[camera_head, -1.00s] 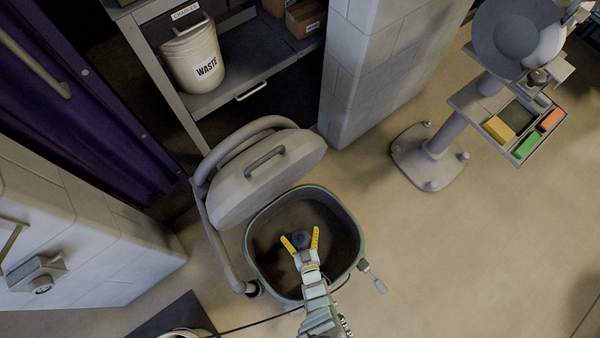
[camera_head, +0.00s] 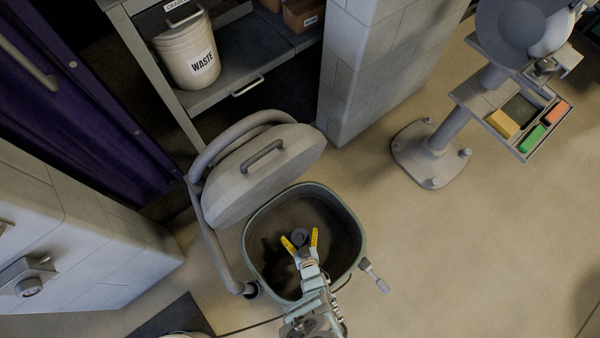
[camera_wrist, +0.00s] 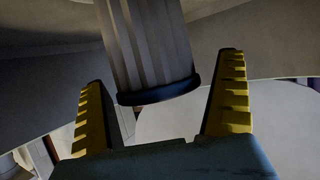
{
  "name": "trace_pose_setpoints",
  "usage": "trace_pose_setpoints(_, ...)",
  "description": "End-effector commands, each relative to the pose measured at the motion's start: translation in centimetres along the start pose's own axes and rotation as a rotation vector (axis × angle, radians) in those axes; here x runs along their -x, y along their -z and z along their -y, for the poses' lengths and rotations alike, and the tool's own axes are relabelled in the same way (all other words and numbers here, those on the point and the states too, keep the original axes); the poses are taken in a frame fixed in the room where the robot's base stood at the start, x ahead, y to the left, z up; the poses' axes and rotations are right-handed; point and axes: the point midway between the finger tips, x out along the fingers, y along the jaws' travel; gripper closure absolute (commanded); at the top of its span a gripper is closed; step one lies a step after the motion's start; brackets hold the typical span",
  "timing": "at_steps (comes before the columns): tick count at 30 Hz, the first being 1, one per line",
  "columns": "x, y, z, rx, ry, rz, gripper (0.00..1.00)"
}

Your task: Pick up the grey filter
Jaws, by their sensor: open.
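The grey filter (camera_head: 300,235) shows as a small dark round thing inside the open bin, just beyond my fingertips. In the wrist view the grey filter (camera_wrist: 150,45) is a ribbed grey cylinder with a dark rim at its near end. It lies between the two yellow fingers of my gripper (camera_wrist: 165,110), with space visible on both sides. My gripper (camera_head: 301,241) is open and reaches into the bin from the front. The filter's far end is cut off in the wrist view. I cannot tell what the filter rests on.
The green-grey bin (camera_head: 353,215) surrounds my gripper with its rim, and its grey lid (camera_head: 262,172) stands raised behind to the left. A latch (camera_head: 375,277) sticks out at the right. Floor at right is clear.

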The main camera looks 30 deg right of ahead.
Motion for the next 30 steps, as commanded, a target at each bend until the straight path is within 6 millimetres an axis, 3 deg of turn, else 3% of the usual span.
trace_pose_setpoints(3, -1.60, -0.34, 0.00, 0.000, 0.000, -0.001, 0.00)
trace_pose_setpoints(11, -1.87, -0.11, -0.05, 0.001, -0.001, 0.001, 0.00)
trace_pose_setpoints(12, -1.87, -0.11, -0.06, 0.001, -0.001, 0.002, 0.03)
trace_pose_setpoints(14, -1.87, -0.11, -0.06, 0.001, -0.001, 0.002, 0.20)
trace_pose_setpoints(20, -1.88, -0.09, -0.06, 0.001, -0.001, 0.001, 0.78)
trace_pose_setpoints(22, -1.88, -0.09, -0.07, 0.001, -0.001, 0.001, 0.82)
trace_pose_setpoints(30, -1.89, -0.07, -0.08, 0.001, -0.001, 0.001, 0.83)
